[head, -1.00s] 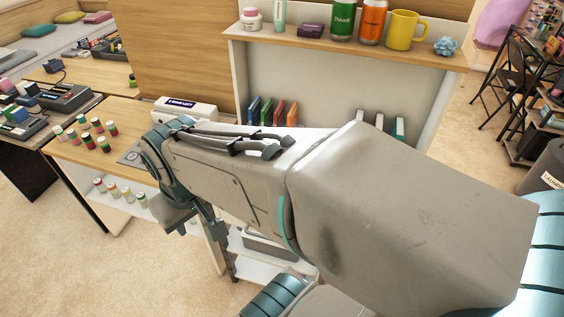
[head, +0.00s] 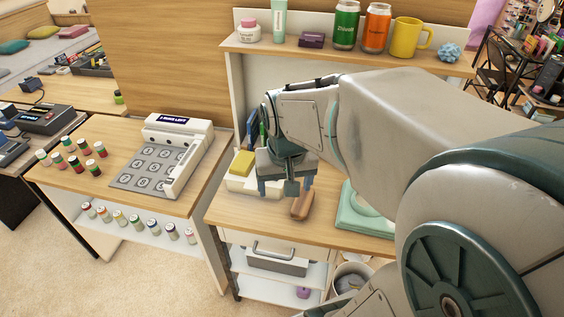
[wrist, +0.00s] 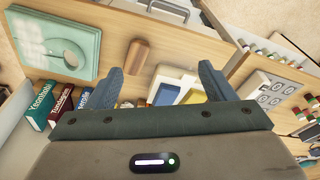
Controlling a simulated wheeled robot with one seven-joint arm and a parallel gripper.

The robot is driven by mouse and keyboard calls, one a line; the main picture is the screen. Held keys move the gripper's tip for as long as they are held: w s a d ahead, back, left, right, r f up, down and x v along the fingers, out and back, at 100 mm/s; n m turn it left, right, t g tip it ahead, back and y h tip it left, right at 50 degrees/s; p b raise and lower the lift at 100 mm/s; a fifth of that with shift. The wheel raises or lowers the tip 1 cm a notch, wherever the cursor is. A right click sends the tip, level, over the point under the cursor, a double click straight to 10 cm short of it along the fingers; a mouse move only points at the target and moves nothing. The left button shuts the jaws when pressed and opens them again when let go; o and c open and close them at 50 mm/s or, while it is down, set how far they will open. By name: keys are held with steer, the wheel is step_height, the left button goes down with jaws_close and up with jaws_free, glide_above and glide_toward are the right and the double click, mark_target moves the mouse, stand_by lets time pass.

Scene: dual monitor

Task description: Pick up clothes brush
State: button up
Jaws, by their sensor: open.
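A brown wooden block-like object, which looks like the clothes brush (head: 302,203), lies on the wooden desk top (head: 270,222). Its bristles cannot be made out. My gripper (head: 286,188) is open and empty above the desk, just left of the brush and apart from it. In the wrist view the brush (wrist: 136,57) lies beyond my open gripper (wrist: 158,72), nearer to the left finger.
A white tray (head: 236,183) with a yellow sponge (head: 242,163) sits left of my gripper. A pale green square item (head: 350,213) lies right of the brush. Upright books (wrist: 62,102) stand behind. A shelf with cans and a yellow mug (head: 405,36) is above.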

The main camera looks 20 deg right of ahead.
steer(key=w+d+f+m+g, duration=0.1)
steer(key=w+d+f+m, duration=0.2)
steer(key=w+d+f, duration=0.3)
steer(key=m+g+b, duration=0.1)
steer(key=m, duration=0.1)
glide_above(303, 201)
step_height(303, 201, down, 6)
steer(key=r, duration=0.1)
steer(key=shift+y, duration=0.3)
steer(key=f, duration=0.8)
steer(key=shift+w+a+f, duration=0.1)
steer(key=shift+w+f, duration=0.15)
steer(key=shift+w, duration=0.1)
steer(key=shift+s+f, duration=0.2)
steer(key=shift+f, duration=1.35)
steer(key=shift+s+f, duration=0.2)
steer(key=shift+f, duration=1.3)
steer(key=c, duration=1.1)
